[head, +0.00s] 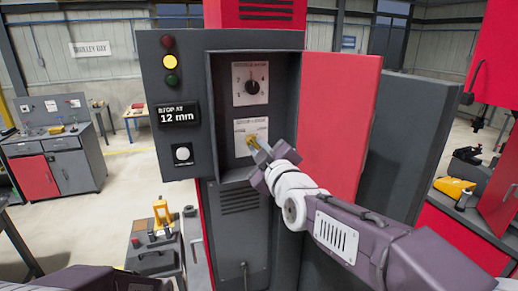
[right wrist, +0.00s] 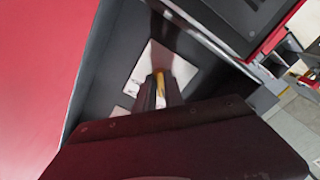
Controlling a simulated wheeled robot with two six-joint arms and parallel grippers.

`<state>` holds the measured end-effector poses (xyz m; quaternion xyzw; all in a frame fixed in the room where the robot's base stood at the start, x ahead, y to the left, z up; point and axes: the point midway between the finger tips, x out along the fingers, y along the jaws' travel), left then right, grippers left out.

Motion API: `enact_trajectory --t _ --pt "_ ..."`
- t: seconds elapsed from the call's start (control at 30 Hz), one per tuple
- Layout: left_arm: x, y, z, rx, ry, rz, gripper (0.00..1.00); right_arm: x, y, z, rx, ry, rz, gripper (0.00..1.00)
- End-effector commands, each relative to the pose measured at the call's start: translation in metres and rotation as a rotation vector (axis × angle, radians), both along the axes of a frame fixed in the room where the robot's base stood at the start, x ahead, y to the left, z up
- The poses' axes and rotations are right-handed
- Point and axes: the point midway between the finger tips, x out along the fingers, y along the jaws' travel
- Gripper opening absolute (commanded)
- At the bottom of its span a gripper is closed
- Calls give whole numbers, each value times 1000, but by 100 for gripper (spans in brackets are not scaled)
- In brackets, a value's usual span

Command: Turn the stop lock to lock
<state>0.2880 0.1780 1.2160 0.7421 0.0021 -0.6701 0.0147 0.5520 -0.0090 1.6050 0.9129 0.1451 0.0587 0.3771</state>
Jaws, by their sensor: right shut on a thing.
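The stop lock (head: 252,138) is a small yellow key-like piece on a white plate (head: 243,125) in the lower part of the open recess in the grey cabinet. My right gripper (head: 259,147) reaches into the recess and is shut on the stop lock. In the right wrist view the yellow piece (right wrist: 160,84) shows between the fingers (right wrist: 159,92), against the white plate. The fingers hide part of it, and I cannot read which mark it points to. Of my left arm only a dark part shows at the bottom left; its gripper is not in view.
A black dial (head: 253,87) sits above on its own plate. The red door (head: 338,125) stands open to the right, close to my right arm.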

Motion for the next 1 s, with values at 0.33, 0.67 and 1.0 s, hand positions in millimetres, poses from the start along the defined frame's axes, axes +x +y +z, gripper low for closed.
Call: enact_trajectory --t 0.33,0.67,1.0 --pt "0 0 -11 0 0 0 36 -1 1 -1 112 32 1 0" --pt "0 0 -28 0 0 0 36 -1 2 -2 388 121 1 0" --pt "0 0 -39 0 0 0 36 -1 3 0 697 220 0 0"
